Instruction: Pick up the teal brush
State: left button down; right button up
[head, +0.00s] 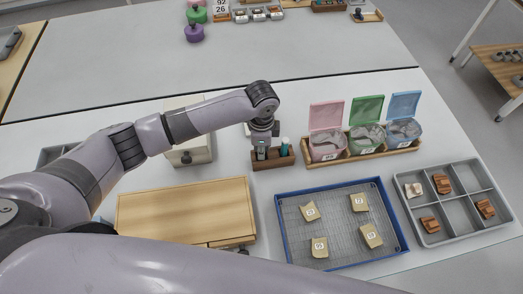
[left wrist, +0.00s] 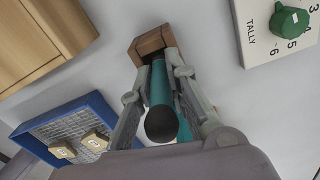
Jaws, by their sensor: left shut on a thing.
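My left gripper (head: 262,153) is over the left part of the brown wooden holder (head: 287,161) in the head view. In the left wrist view my left gripper (left wrist: 160,115) is shut on the teal brush (left wrist: 160,85), a teal cylinder with a dark rounded end. The brush's far end meets the holder (left wrist: 150,43); whether it is still seated there I cannot tell. A second teal item (head: 284,143) stands in the holder just right of the gripper; part of it shows behind a finger in the wrist view. My right gripper is not in view.
A blue-rimmed tray (head: 281,222) with several labelled sherds lies in front of the holder. Pink, green and blue lidded bins (head: 327,146) stand to the right, beyond a grey divided tray (head: 462,214). A wooden box (head: 185,210) and a pale block (head: 190,152) are left.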

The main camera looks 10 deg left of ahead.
pick_arm(q)
jog(key=shift+r, duration=0.1)
notch_tip(320, 180, up, 20)
jog(key=b, duration=0.1)
jog(key=shift+b, duration=0.3)
dwell(0.6)
